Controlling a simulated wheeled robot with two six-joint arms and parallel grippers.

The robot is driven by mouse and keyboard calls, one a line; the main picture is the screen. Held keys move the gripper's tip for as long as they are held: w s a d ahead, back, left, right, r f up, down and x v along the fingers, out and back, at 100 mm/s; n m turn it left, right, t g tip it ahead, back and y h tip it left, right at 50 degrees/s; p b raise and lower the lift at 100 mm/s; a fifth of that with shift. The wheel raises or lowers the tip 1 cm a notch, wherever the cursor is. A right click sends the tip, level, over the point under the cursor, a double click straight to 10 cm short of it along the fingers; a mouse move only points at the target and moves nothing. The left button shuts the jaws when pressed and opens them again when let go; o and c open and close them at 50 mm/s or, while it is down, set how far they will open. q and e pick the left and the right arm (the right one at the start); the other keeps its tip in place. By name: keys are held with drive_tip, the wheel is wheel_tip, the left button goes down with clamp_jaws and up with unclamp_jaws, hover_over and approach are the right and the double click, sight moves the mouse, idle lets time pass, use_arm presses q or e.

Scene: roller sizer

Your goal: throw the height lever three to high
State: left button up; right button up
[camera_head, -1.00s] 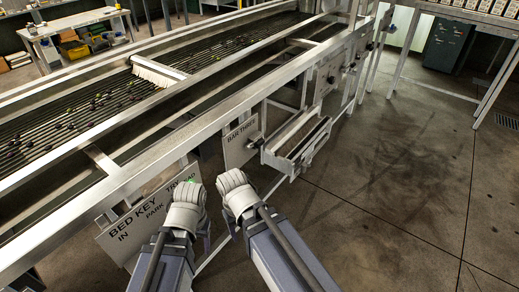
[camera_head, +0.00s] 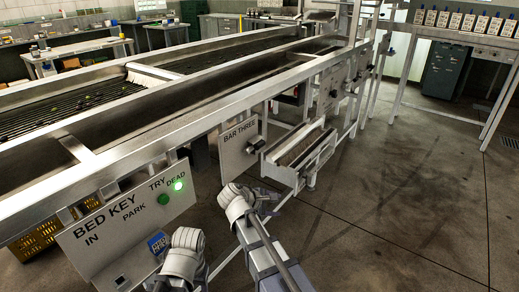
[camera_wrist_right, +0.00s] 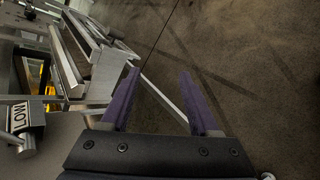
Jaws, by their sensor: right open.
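The white panel marked BAR THREE (camera_head: 237,148) hangs on the near side of the machine in the head view. A small dark fitting (camera_head: 252,147) sits at its right edge. In the right wrist view a plate lettered LOW (camera_wrist_right: 20,117) shows at the left edge beside metal fittings; I cannot make out a whole lever. My right gripper (camera_wrist_right: 160,75) is open with two purple fingers and nothing between them. It is right of the LOW plate and apart from it. In the head view its fingers are not clear beyond my arm, below the panel. My left gripper's fingers do not show.
A metal trough (camera_head: 300,150) juts out right of the panel. A BED KEY panel (camera_head: 125,215) with a lit green lamp (camera_head: 178,186) stands at left. A yellow crate (camera_head: 40,238) is under the machine. The concrete floor (camera_head: 400,210) at right is clear.

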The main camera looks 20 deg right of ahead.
drive_tip(key=w+a+r+n+t+h, duration=0.2)
drive_tip(key=w+r+n+t+h, duration=0.1)
drive_tip(key=w+r+n, duration=0.35)
drive_tip(key=n+t+h, duration=0.2)
drive_tip(key=n+t, duration=0.1)
drive_tip(key=n, duration=0.2)
approach(259, 145)
drive_tip(key=w+d, duration=0.1)
drive_tip(key=w+d+f, duration=0.1)
drive_tip(key=shift+w+d+f, duration=0.1)
drive_tip(key=shift+w+d, duration=0.05)
drive_tip(key=shift+w, duration=0.25)
drive_tip(key=shift+x, duration=3.95)
clamp_jaws()
